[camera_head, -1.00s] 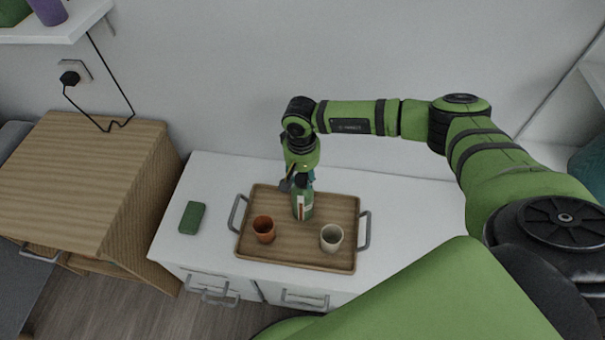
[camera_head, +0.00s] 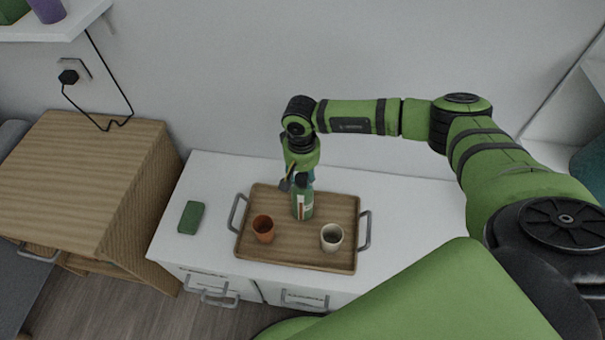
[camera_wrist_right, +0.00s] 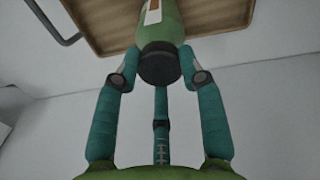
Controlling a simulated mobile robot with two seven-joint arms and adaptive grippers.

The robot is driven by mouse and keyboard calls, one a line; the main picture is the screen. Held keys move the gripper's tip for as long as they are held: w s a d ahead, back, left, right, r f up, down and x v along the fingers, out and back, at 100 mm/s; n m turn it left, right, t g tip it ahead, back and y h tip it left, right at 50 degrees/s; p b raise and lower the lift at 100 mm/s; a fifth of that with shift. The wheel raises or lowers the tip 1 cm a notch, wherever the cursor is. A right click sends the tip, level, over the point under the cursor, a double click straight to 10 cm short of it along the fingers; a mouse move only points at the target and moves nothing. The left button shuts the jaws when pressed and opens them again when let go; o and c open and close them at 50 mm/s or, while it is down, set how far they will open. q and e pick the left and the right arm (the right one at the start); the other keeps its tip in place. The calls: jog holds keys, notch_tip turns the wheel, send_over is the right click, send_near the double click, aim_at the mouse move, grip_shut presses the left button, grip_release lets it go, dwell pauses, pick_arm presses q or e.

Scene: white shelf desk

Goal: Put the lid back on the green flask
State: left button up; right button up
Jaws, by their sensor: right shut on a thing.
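The green flask (camera_head: 303,206) stands upright on the wooden tray (camera_head: 335,203), its pale label with a red stripe facing front. Its dark lid (camera_wrist_right: 159,66) is at the top of the flask, in line with it and looking in contact with its mouth. I cannot tell whether it is fully seated. My right gripper (camera_head: 297,182) comes down from above, its teal fingers (camera_wrist_right: 160,82) shut around the lid. The flask's body (camera_wrist_right: 162,25) is beyond the fingertips in the right wrist view. My left gripper is not in view.
An orange cup (camera_head: 264,229) and a white cup (camera_head: 332,237) stand on the tray in front of the flask. A green box-like item (camera_head: 191,217) lies on the white desk (camera_head: 205,175) left of the tray. A wooden cabinet (camera_head: 85,170) stands at left.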

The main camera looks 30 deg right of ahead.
dwell(0.4)
jog(key=o, duration=0.9)
jog(key=o, duration=0.5)
jog(key=shift+r+p, duration=2.15)
jog(key=shift+r, duration=1.35)
